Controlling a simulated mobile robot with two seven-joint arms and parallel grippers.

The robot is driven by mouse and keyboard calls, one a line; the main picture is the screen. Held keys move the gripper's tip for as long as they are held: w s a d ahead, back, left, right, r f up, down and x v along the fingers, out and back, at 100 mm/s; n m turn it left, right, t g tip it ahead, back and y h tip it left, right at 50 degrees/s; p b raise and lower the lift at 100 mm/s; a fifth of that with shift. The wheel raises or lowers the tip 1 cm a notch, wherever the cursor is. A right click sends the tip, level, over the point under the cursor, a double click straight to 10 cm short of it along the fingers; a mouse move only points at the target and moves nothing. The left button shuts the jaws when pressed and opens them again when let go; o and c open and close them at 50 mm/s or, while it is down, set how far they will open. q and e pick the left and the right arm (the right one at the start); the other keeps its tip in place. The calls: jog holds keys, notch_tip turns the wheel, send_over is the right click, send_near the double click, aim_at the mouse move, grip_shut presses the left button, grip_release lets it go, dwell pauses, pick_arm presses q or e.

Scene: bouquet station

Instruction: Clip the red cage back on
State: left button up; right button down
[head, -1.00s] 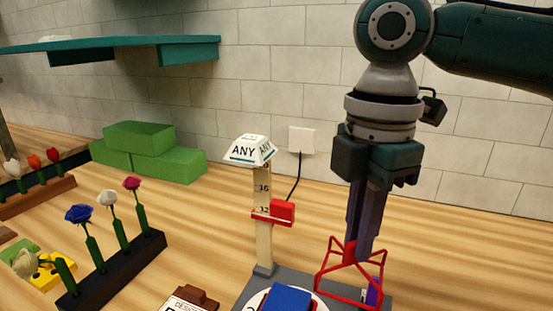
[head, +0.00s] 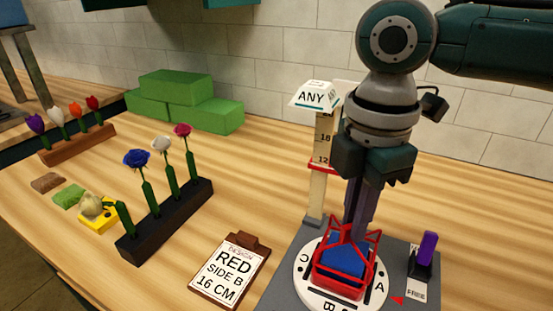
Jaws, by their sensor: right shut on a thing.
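The red cage (head: 371,252) is a wire frame in the head view, held upright by my right gripper (head: 352,232). The gripper is shut on the top of the cage and points straight down. The cage is over a blue block (head: 345,262) with a red base (head: 338,287) around it, on a round white dial (head: 303,272) marked with letters. Whether the cage is seated on the base or just above it, I cannot tell. My left gripper is out of view.
A measuring post (head: 317,190) with an "ANY" sign (head: 316,97) stands close behind. A purple-handled tool (head: 427,247) stands at the right by a "FREE" label. The design clipboard (head: 230,270), flower rack (head: 165,225) and green blocks (head: 180,100) are left.

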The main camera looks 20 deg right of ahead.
jog(key=shift+f, duration=0.6)
dwell(0.3)
jog(key=shift+p, duration=0.6)
dwell(0.3)
jog(key=shift+a+f, duration=0.1)
jog(key=shift+f, duration=0.05)
dwell(0.9)
jog(key=shift+p, duration=0.6)
dwell(0.4)
jog(key=shift+c, duration=1.9)
grip_release()
